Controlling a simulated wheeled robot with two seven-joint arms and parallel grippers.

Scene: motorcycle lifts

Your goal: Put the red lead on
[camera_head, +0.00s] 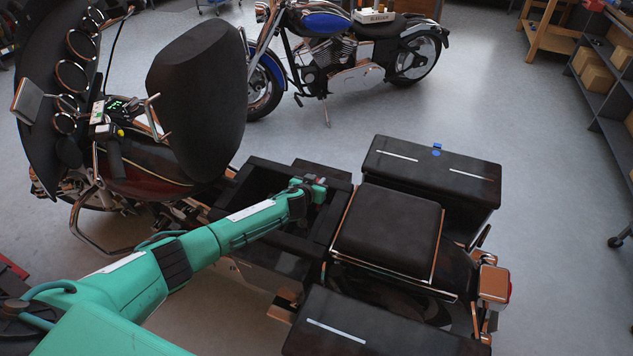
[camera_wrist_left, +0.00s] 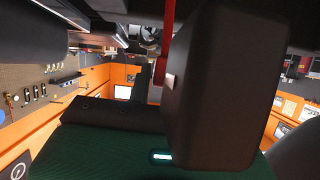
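My left arm reaches from the lower left over the near motorcycle (camera_head: 150,185), whose seat (camera_head: 197,95) is tipped up. My left gripper (camera_head: 318,188) is at the open black bay (camera_head: 262,188) under the seat, at its right part. A small red part (camera_head: 320,182) shows at the fingertips. In the left wrist view a red strip (camera_wrist_left: 167,40), likely the red lead, runs down beside a large dark block close to the camera. Whether the fingers are closed on it cannot be seen. Any battery terminal is hidden by the hand. My right gripper is out of view.
The rear seat (camera_head: 390,230) and two black side cases (camera_head: 430,168) (camera_head: 365,330) lie right of the bay. A blue motorcycle (camera_head: 340,50) with a white box (camera_head: 374,15) on it stands behind. Shelving (camera_head: 600,75) is at the right edge. Floor between is clear.

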